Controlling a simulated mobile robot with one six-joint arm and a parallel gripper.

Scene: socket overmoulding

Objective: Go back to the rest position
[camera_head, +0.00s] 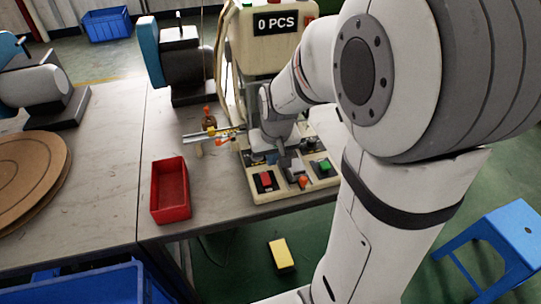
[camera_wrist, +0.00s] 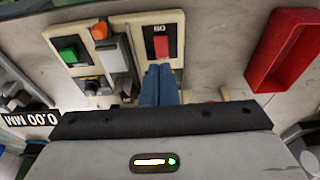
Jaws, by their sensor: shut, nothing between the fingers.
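My gripper (camera_wrist: 159,85) shows in the wrist view as two blue-grey fingers side by side, shut with nothing between them. Its fingertips are over the pale control panel of the machine, just below the red button (camera_wrist: 161,45) in that view. In the head view my arm reaches from the right to the machine (camera_head: 262,45), and its end is over the panel (camera_head: 287,188). The fingertips are hard to make out there. The red button also shows in the head view (camera_head: 265,179), with the green button (camera_head: 324,165) to its right.
A red bin (camera_head: 170,190) stands on the table left of the panel; it also shows in the wrist view (camera_wrist: 285,50). Tools and small parts (camera_head: 210,133) are beside the machine. A blue stool (camera_head: 500,235) and a yellow block (camera_head: 281,256) are on the floor.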

